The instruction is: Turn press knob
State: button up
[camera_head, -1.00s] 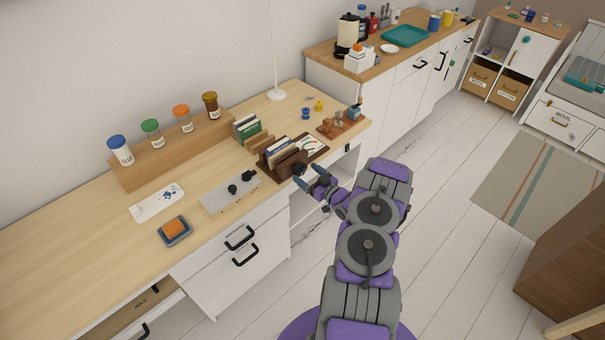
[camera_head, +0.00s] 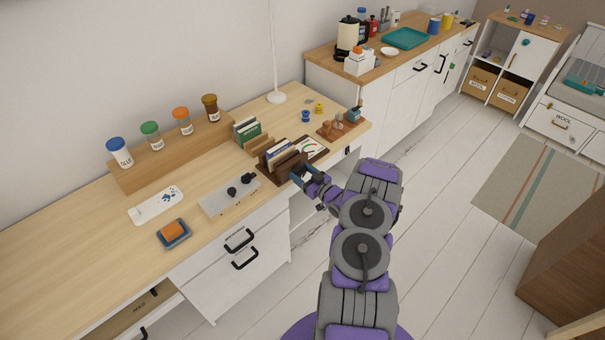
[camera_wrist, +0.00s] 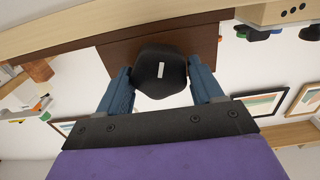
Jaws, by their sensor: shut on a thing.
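The press is a dark brown wooden block (camera_head: 291,166) on a brown base at the desk's front edge, with papers and cards around it. In the wrist view its black faceted knob (camera_wrist: 161,72) faces me, with a short white upright mark on its face. My gripper (camera_head: 302,176) reaches the front of the press. In the wrist view its two blue fingers (camera_wrist: 162,86) stand on either side of the knob and are shut on it. In the head view the fingers hide most of the knob.
Left of the press a grey panel with black knobs (camera_head: 230,195) lies close by on the desk. A card holder (camera_head: 247,132) stands behind, and a small wooden stand (camera_head: 341,127) is at the right. Drawer handles (camera_head: 240,241) jut from the desk's front. The floor (camera_head: 440,240) right of me is clear.

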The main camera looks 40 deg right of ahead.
jog(key=shift+c, duration=1.1)
jog(key=shift+d, duration=0.1)
jog(key=shift+r, duration=0.1)
